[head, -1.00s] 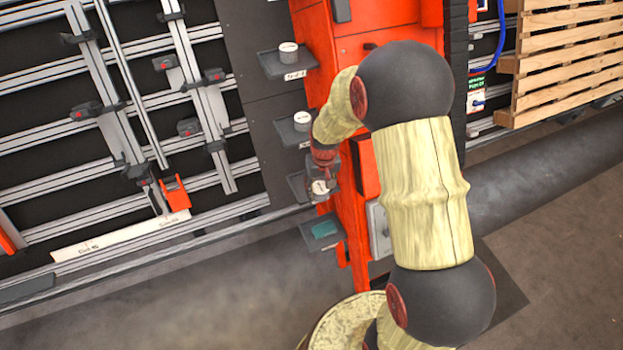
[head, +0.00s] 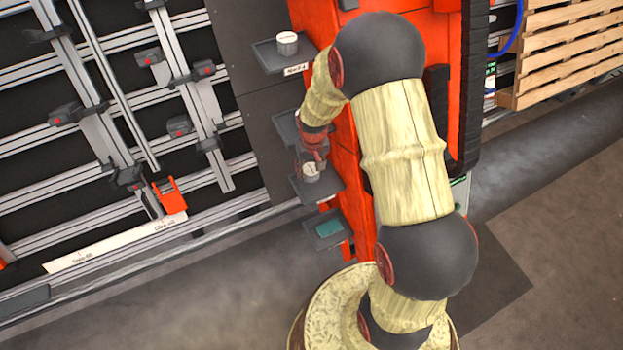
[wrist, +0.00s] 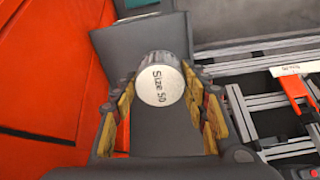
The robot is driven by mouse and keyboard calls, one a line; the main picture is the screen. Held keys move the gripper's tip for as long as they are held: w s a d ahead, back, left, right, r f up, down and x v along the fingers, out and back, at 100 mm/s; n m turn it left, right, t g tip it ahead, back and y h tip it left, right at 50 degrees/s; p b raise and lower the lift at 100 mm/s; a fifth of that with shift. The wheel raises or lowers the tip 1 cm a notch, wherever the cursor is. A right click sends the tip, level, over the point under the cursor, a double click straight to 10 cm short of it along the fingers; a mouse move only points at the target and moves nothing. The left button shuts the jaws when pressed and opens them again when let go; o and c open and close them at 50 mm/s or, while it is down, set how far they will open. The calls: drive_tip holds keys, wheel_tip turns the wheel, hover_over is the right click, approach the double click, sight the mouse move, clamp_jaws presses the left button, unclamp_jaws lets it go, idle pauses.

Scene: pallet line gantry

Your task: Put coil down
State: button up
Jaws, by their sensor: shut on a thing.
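The coil (wrist: 160,80) is a short grey cylinder with a white face marked "Size 50" in the wrist view. My gripper (wrist: 163,100) is shut on it, with yellow-padded fingers on either side. In the head view the coil (head: 311,172) shows just below my gripper (head: 312,158), over a dark shelf (head: 328,191) on the orange column. I cannot tell whether the coil touches that shelf. The wrist view shows the grey shelf surface (wrist: 170,142) behind the coil.
A higher shelf (head: 268,59) bears another white-topped cylinder (head: 287,43). My arm partly covers a middle shelf (head: 285,127). A lower shelf (head: 318,243) holds a teal block (head: 329,228). A rail rack with clamps (head: 178,126) stands left; a wooden pallet (head: 570,50) is at the upper right.

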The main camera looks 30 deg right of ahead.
sight(311, 185)
wheel_tip(311, 185, down, 6)
drive_tip(key=shift+w+r+b, duration=0.1)
drive_tip(key=shift+b, duration=0.45)
drive_tip(key=o, duration=1.4)
